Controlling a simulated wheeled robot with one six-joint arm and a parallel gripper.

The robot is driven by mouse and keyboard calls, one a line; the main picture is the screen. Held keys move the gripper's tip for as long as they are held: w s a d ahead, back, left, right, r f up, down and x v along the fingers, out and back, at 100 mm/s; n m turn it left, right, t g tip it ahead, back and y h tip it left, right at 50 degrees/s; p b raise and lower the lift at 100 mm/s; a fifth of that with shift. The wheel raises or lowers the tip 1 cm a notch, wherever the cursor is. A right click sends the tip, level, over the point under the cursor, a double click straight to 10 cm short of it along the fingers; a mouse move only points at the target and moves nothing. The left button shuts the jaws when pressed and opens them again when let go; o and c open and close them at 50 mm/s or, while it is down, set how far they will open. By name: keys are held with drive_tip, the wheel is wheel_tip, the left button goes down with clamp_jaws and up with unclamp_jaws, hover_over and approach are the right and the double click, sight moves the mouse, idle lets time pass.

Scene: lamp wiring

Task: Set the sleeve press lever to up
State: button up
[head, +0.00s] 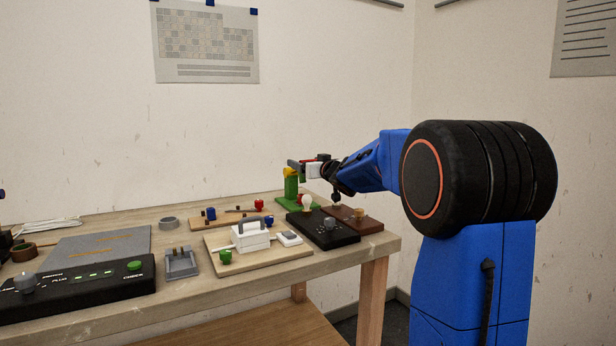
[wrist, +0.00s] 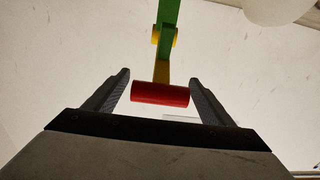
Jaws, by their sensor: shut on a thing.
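The sleeve press has a green post (head: 291,187) with a yellow top, and stands at the far right of the table in the head view. Its green post (wrist: 168,17) also shows in the wrist view. A yellow lever arm (wrist: 162,72) runs from the pivot to a red crosswise handle (wrist: 160,94).
A bulb (head: 307,200), a black box (head: 330,236) and a brown board (head: 358,220) are close below my arm. A white box (head: 250,238) stands on a light board (head: 295,256). A grey tray (head: 180,264) and black panel (head: 75,292) are further left.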

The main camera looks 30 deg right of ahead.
drive_tip(key=shift+w+r, duration=0.25)
drive_tip(key=shift+r, duration=0.3)
drive_tip(key=o, duration=1.5)
drive_tip(key=s, duration=1.7)
drive_tip(key=shift+s+d+f, duration=0.1)
drive_tip(key=shift+s+d, duration=0.1)
drive_tip(key=shift+d, duration=0.15)
